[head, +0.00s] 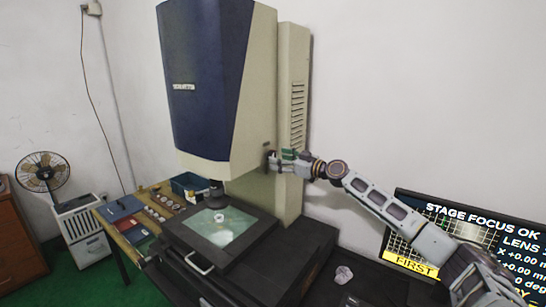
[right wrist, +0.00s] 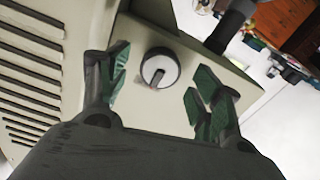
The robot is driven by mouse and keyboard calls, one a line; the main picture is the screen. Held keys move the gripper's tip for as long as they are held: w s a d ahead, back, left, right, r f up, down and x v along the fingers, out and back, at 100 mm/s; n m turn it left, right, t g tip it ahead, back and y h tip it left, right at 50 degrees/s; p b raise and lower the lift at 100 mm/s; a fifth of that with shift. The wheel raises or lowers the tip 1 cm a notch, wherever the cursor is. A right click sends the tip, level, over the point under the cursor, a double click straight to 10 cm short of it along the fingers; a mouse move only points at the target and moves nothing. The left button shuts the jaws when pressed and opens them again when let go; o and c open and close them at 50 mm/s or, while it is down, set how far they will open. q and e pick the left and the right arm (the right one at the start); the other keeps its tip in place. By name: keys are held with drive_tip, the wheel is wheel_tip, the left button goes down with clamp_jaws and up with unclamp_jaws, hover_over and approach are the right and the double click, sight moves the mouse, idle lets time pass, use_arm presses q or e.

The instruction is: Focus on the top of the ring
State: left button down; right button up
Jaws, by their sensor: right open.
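A small pale ring (head: 219,217) lies on the lit glass stage (head: 238,226) of the tall measuring machine (head: 215,85), below its dark lens (head: 216,195). My right gripper (head: 279,160) is at the right side of the machine's head. In the right wrist view, its green-padded fingers (right wrist: 157,75) are open on either side of a round silver focus knob (right wrist: 160,68), with visible gaps on both sides. How deep the fingers reach around the knob I cannot tell. The ring is not seen in the right wrist view. My left gripper is not in view.
A monitor (head: 470,238) at the right reads "STAGE FOCUS OK" and "FIRST". A crumpled clear item (head: 344,274) lies on the dark bench. A side table at the left holds a blue bin (head: 190,184) and several small parts. A fan (head: 42,172) stands far left.

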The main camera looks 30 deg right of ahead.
drive_tip(key=shift+p+x, duration=0.8)
drive_tip(key=shift+x, duration=1.05)
drive_tip(key=shift+a, duration=0.1)
drive_tip(key=shift+c, duration=0.5)
drive_tip(key=c, duration=0.9)
drive_tip(key=shift+c, duration=0.2)
